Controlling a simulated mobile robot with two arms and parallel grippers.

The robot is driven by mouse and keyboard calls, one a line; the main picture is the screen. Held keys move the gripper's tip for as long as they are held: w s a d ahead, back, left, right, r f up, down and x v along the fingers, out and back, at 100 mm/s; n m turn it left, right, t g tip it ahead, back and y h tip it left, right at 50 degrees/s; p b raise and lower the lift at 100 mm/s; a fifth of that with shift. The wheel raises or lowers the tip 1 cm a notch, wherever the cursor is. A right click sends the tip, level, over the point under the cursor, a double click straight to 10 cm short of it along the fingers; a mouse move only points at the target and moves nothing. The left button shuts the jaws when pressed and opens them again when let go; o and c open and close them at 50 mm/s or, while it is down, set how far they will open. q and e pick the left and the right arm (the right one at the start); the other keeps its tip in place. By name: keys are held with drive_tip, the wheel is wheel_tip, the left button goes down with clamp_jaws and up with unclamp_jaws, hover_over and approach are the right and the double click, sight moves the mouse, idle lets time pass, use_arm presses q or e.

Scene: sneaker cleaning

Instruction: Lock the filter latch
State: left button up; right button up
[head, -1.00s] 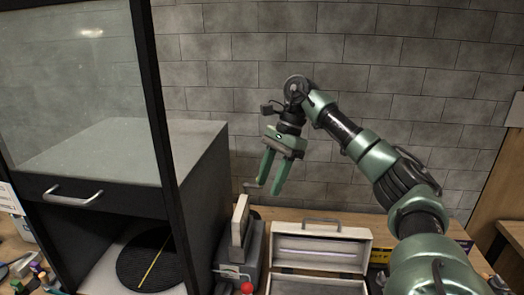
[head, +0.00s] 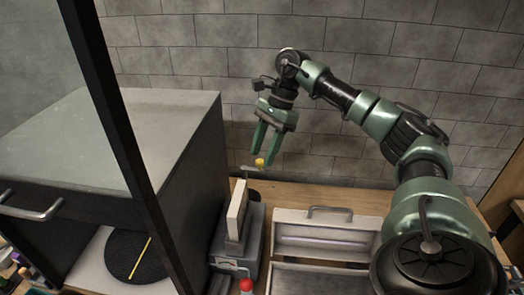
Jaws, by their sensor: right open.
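My right gripper (head: 263,154) is open, fingers pointing down, above the back of a grey machine (head: 232,252). A small yellow knob (head: 260,162) shows between or just behind the fingertips; I cannot tell whether they touch it. A thin metal lever (head: 250,168) lies beside the knob, at the back of the machine. These may be the filter latch, but no label shows it. A pale upright panel (head: 237,210) stands on the machine. My left gripper is not in view.
An open pale case (head: 325,223) with a handle lies right of the machine. A red knob (head: 246,285) is at the machine's front. A brick wall is behind.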

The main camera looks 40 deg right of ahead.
drive_tip(key=shift+w+a+f, duration=0.1)
drive_tip(key=shift+w+f, duration=0.1)
drive_tip(key=shift+f, duration=0.55)
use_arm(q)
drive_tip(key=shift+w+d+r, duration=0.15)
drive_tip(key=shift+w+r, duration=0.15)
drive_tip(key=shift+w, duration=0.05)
use_arm(e)
drive_tip(key=shift+s, duration=0.1)
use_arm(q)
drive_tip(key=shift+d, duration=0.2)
use_arm(e)
clamp_jaws()
